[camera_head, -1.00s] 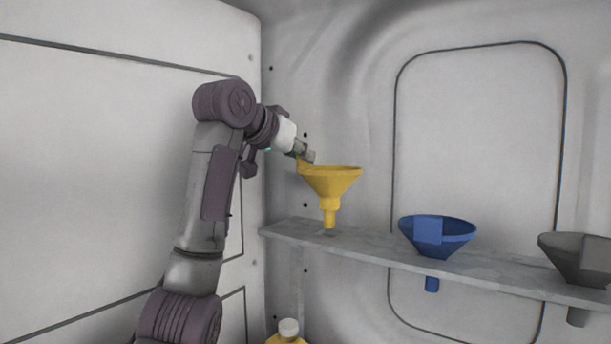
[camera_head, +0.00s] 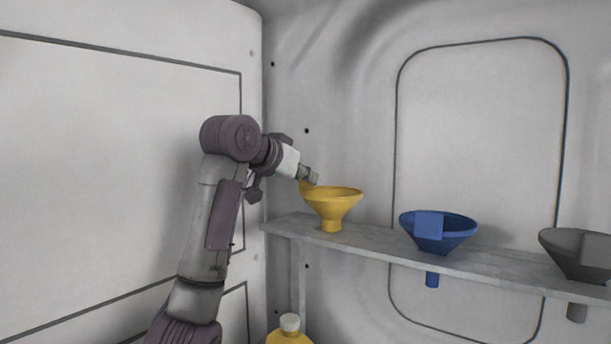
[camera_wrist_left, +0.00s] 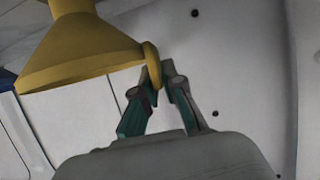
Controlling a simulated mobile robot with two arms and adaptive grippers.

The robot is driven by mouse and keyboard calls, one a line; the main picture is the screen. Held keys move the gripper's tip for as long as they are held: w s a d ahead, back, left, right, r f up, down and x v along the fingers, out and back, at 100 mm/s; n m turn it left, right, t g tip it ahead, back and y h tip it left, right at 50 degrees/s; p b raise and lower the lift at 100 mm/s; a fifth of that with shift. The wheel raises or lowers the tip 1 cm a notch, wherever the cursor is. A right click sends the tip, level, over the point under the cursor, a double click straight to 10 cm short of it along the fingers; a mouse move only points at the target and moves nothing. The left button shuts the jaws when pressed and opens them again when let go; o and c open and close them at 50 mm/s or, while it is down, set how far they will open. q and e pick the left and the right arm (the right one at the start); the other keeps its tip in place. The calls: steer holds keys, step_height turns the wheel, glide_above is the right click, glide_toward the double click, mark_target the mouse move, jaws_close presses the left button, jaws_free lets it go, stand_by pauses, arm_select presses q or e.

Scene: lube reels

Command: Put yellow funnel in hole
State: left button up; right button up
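The yellow funnel (camera_head: 333,205) is upright at the left end of the grey shelf (camera_head: 375,241). Its thick neck meets the shelf top, and the thinner spout tip no longer shows. The hole is hidden under the funnel, and no yellow spout shows below the shelf. My left gripper (camera_head: 312,178) is shut on the funnel's rim tab at its upper left. In the left wrist view the fingers (camera_wrist_left: 160,82) pinch the tab, with the funnel (camera_wrist_left: 75,50) at upper left. My right gripper is not in view.
A blue funnel (camera_head: 455,232) sits in the shelf with its spout poking out below. A grey funnel (camera_head: 560,252) sits likewise farther right. A yellow bottle with a white cap (camera_head: 290,323) stands below the shelf. A white wall (camera_head: 100,180) is at left.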

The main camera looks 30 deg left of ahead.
arm_select(q)
steer(key=o, duration=0.4)
steer(key=shift+c, duration=0.2)
steer(key=shift+r, duration=0.45)
steer(key=b+v, duration=0.2)
steer(key=v, duration=1)
steer(key=shift+f, duration=0.2)
